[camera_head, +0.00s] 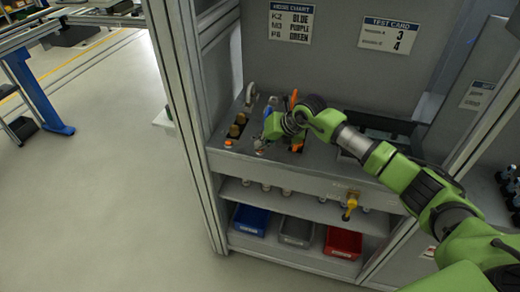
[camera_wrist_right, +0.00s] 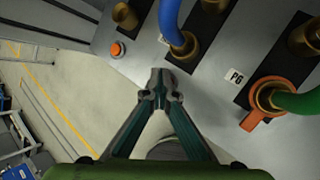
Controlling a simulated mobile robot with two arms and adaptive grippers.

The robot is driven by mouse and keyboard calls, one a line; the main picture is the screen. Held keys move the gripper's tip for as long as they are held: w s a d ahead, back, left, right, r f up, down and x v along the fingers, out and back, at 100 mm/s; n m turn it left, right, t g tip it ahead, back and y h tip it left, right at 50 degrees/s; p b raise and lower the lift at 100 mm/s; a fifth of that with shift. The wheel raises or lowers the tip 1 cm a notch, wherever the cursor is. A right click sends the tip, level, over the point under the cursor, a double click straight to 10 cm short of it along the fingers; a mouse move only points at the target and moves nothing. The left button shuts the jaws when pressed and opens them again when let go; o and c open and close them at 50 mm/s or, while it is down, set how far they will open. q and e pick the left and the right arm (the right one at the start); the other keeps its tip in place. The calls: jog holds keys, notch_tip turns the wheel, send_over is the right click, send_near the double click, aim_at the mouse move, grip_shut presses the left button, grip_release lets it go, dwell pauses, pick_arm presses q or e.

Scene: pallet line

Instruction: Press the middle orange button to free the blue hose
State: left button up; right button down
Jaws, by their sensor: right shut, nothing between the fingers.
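My right gripper (camera_head: 262,143) is over the left part of the grey hose panel. In the wrist view its fingers (camera_wrist_right: 160,78) are shut and empty. The blue hose (camera_wrist_right: 168,18) runs into a brass socket (camera_wrist_right: 184,46) just beyond and right of the fingertips. One orange button (camera_wrist_right: 118,49) is up and left of the fingertips, apart from them. An orange button (camera_head: 228,143) also shows at the panel's left front in the head view. I cannot tell which button is the middle one; my gripper hides part of the panel. My left gripper is out of view.
A green hose (camera_wrist_right: 302,103) sits in a socket with an orange collar (camera_wrist_right: 267,114), by a label P6 (camera_wrist_right: 236,76). A hose chart (camera_head: 291,22) hangs behind. Blue (camera_head: 251,219), grey (camera_head: 297,230) and red (camera_head: 342,242) bins stand below.

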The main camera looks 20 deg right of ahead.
jog(key=shift+r+p, duration=0.55)
jog(key=shift+r, duration=0.25)
jog(key=shift+r+p, duration=1.65)
jog(key=shift+r, duration=0.9)
